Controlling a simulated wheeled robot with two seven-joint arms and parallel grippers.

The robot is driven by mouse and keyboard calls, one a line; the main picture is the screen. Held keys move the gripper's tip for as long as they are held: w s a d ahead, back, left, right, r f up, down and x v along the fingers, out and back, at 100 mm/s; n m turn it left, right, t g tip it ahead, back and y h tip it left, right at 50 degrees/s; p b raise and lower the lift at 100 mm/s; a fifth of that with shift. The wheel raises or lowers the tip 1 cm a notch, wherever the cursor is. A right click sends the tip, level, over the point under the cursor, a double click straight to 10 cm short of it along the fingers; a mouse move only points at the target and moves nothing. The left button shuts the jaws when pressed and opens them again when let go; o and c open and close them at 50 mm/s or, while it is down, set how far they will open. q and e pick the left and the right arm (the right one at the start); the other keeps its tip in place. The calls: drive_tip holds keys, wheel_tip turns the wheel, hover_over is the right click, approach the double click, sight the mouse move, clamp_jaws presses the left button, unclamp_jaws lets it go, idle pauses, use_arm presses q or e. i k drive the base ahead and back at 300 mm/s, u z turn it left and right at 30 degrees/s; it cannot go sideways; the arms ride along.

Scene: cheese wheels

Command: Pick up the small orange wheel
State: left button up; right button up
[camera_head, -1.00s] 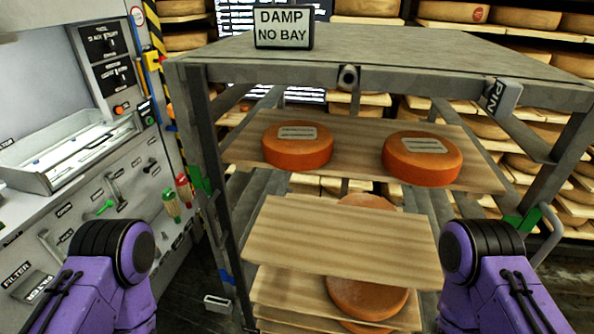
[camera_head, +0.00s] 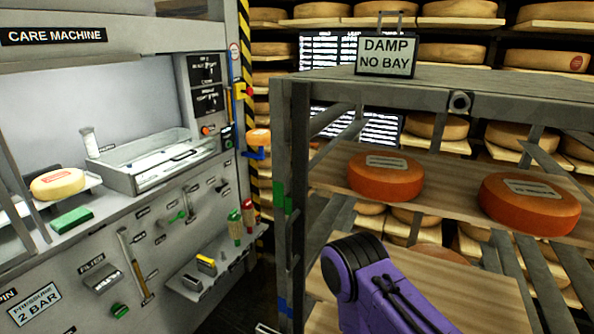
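Two orange cheese wheels with pale labels lie flat on the rack's upper wooden board (camera_head: 440,200). The left one (camera_head: 385,178) looks smaller in the picture than the right one (camera_head: 529,205). A much smaller-looking orange wheel (camera_head: 259,137) sits on a blue bracket by the yellow-black striped post, left of the rack. One purple link of my arm shows at the bottom, in front of the rack's lower board. Neither gripper is in view.
The grey rack (camera_head: 470,92) has a "DAMP NO BAY" sign (camera_head: 386,56) on top and a post at its left. The care machine (camera_head: 150,240) stands at left, with a yellow wheel (camera_head: 58,184) on it. Shelves of wheels fill the back.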

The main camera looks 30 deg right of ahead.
sight(380, 176)
drive_tip(key=u, duration=0.25)
drive_tip(key=k, duration=1.4)
drive_tip(key=z, duration=1.8)
drive_tip(key=i, duration=0.5)
drive_tip(key=z, duration=0.05)
